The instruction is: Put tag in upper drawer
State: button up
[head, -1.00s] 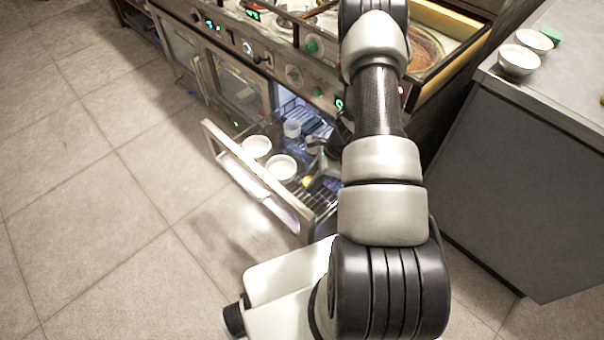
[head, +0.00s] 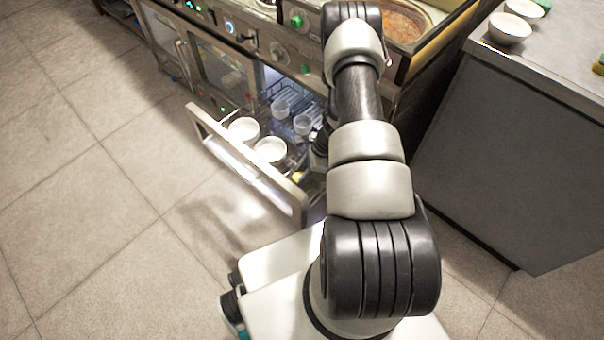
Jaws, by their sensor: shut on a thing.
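An open drawer (head: 243,158) with a metal front and a wire rack is pulled out low from the steel appliance. I cannot tell whether it is the upper drawer. My gripper (head: 317,156) is at the right side of the drawer, mostly hidden behind my arm; its fingertips are not clear. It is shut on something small. A small yellow thing (head: 298,177) shows just below it, near the drawer's front edge, and may be the tag in its jaws. It is too small to tell its shape or whether it touches the rack.
Two white bowls (head: 270,151) stand at the drawer's front left, with two small cups (head: 280,108) behind. A grey counter (head: 560,75) with two white bowls (head: 509,28) is on the right. The tiled floor (head: 100,200) at left is clear.

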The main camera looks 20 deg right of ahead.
jog(key=o, duration=1.1)
jog(key=shift+c, duration=0.2)
